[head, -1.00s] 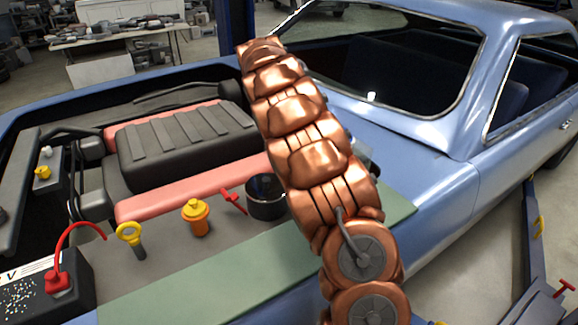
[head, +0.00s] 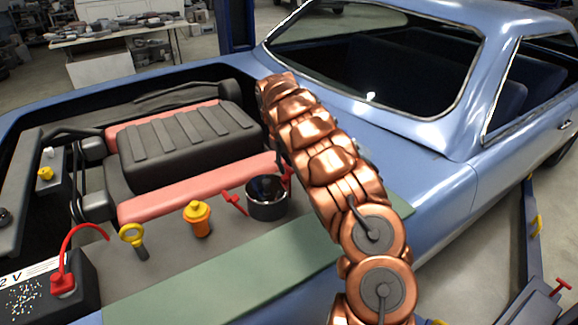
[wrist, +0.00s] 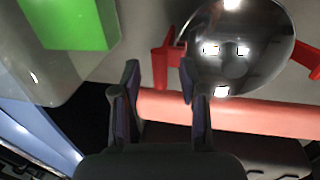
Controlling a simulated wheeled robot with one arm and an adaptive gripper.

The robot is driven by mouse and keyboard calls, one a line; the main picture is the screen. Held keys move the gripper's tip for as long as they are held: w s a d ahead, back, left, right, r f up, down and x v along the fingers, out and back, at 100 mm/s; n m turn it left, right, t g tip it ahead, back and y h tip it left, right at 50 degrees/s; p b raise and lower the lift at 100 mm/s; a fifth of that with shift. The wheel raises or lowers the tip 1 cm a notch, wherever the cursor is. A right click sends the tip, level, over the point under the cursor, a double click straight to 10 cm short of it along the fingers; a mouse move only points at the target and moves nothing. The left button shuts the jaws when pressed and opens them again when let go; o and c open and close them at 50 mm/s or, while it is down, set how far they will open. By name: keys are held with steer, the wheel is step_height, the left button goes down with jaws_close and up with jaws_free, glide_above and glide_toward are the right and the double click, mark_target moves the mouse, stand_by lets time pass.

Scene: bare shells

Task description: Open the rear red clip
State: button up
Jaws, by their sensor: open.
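A dark round canister (head: 267,203) with a shiny top stands on the grey deck beside the engine. A red clip (head: 287,172) shows at its rear side, partly covered by my arm. A second red clip (head: 235,202) sits at its left side. In the wrist view my gripper (wrist: 159,72) is open, its dark fingers either side of the rear red clip (wrist: 159,65), with no clear contact. The shiny canister top (wrist: 238,62) is just right of the fingers, with the other red clip (wrist: 308,58) beyond it. In the head view my gripper is mostly hidden behind my arm.
A bright green block (wrist: 75,22) is near the left finger in the wrist view. The red-and-black engine (head: 185,140) lies beside the canister. An orange bottle with a yellow cap (head: 198,217) and a yellow-ringed dipstick (head: 133,238) stand left. The windshield (head: 375,65) is behind.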

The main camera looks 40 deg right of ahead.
steer(key=shift+d+f, duration=0.25)
steer(key=shift+f, duration=0.85)
jaws_close()
